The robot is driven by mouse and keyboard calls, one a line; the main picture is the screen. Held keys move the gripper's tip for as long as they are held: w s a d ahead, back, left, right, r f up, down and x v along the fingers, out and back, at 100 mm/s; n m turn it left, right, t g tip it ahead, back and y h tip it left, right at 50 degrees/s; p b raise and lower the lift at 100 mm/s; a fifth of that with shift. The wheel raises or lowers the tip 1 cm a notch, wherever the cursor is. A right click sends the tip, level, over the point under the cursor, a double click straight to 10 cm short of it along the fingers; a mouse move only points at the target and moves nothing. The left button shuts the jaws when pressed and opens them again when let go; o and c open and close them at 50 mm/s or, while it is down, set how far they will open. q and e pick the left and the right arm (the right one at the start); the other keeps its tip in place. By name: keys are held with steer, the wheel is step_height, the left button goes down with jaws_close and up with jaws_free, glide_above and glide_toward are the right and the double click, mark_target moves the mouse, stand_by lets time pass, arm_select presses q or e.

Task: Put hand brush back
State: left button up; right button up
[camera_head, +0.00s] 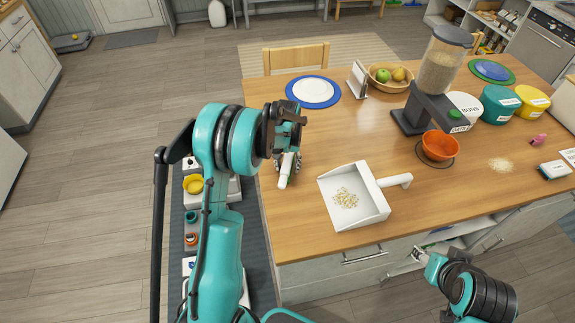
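The hand brush (285,176) shows as a narrow white and pale green piece at the left edge of the table. My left gripper (291,161) is around it, with fingers on both sides, and seems shut on it; the wrist hides part of the brush. A white dustpan (372,206) lies on the table right of it, its handle pointing right, with yellowish crumbs (346,198) in it. My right gripper (420,255) is low in front of the table's drawers, apart from the brush; its finger opening is too small to tell.
A blue-rimmed plate (313,91), fruit bowl (391,78), food dispenser (441,70) and orange bowl (439,146) stand on the wooden table (300,222). A crumb pile (500,164) lies at right.

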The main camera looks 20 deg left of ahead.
mark_target(287, 160)
arm_select(q)
steer(key=shift+r, duration=0.1)
steer(key=shift+r+p, duration=0.3)
step_height(287, 160, up, 12)
steer(key=shift+s+f+p, duration=0.1)
steer(key=shift+f+p, duration=0.15)
steer(key=shift+p, duration=0.7)
steer(key=s+d+r+m+t, duration=0.1)
steer(key=s+d+r+t, duration=0.15)
steer(key=s+r, duration=0.2)
steer(key=s+d+r+t, duration=0.1)
steer(key=s+d+r, duration=0.2)
steer(key=s, duration=0.3)
steer(key=s+d+r+m+t, duration=0.1)
steer(key=s+d+r, duration=0.2)
steer(key=s, duration=0.3)
steer(key=s+d+f+m+t, duration=0.1)
steer(key=s+d+f+t, duration=0.1)
steer(key=s, duration=0.5)
steer(key=shift+d+t, duration=0.15)
steer(key=shift+t, duration=0.2)
